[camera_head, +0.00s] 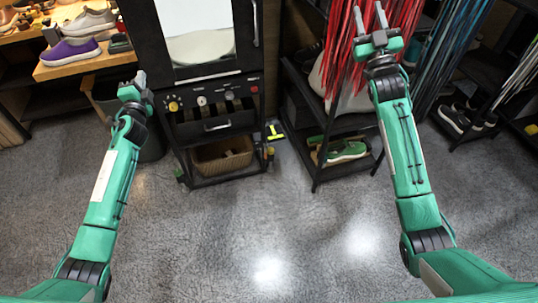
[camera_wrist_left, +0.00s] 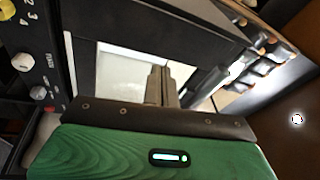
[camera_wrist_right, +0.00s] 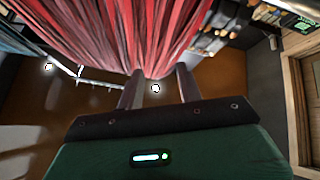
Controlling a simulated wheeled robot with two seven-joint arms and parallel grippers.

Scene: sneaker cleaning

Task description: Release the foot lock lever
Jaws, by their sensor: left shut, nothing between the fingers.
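A black wheeled cabinet (camera_head: 212,127) with a knob panel and a glass door stands ahead of my left gripper. Small coloured parts show low on it: a green one (camera_head: 180,175) at its left foot and a yellow-red one (camera_head: 270,152) at its right side. I cannot tell which is the foot lock lever. My left gripper (camera_head: 140,77) is shut and empty, raised left of the cabinet; its closed fingers (camera_wrist_left: 160,84) show before the glass door in the left wrist view. My right gripper (camera_head: 370,15) is open and empty before hanging red laces (camera_head: 392,45), its fingers (camera_wrist_right: 157,88) apart.
A wooden shelf (camera_head: 85,67) with shoes stands at the left. The grey floor (camera_head: 255,230) in front is clear.

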